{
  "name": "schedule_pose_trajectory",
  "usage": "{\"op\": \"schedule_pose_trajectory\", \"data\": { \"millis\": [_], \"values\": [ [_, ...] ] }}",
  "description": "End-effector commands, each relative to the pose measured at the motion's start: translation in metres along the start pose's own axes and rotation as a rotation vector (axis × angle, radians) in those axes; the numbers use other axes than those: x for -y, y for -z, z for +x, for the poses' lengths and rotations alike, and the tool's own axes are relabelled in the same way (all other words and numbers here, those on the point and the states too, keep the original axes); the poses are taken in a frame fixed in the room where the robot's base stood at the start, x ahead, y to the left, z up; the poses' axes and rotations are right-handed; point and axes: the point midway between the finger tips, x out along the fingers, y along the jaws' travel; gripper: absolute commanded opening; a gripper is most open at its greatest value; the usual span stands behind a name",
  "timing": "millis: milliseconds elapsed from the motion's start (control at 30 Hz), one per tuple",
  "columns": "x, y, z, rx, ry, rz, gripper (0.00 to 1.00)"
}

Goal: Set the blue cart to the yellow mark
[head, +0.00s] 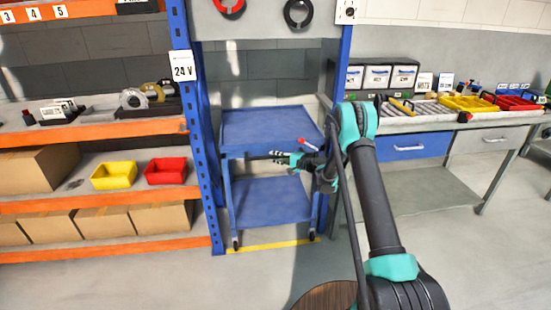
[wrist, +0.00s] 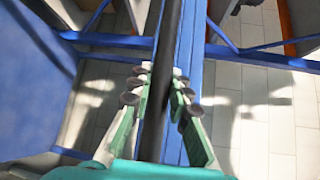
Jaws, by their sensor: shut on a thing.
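The blue cart (head: 268,203) stands upright in the bay between blue posts, with a top tray and a lower shelf. The yellow mark (head: 272,245) is a strip on the floor along the cart's front, close to its front wheels. My gripper (head: 277,157) is at the front of the cart, just below the top tray's edge. In the wrist view my gripper (wrist: 159,92) is shut on the cart's dark handle bar (wrist: 153,135), with fingers on both sides of it. The cart's rear wheels are hard to see.
A blue post (head: 205,150) and orange shelving (head: 100,195) with boxes and bins stand close to the cart's left. A workbench (head: 440,120) with drawers and trays stands at right. The floor in front of the bay is clear to the left of my arm.

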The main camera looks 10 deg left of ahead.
Motion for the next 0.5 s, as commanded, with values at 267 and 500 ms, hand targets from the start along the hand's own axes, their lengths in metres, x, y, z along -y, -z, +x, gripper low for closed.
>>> {"op": "schedule_pose_trajectory", "data": {
  "millis": [267,500],
  "values": [
    [-0.0002,0.0011,-0.0005,-0.003,0.000,0.000,0.35],
    [0.0000,0.0005,-0.0002,-0.002,0.000,0.000,0.39]
  ]
}}
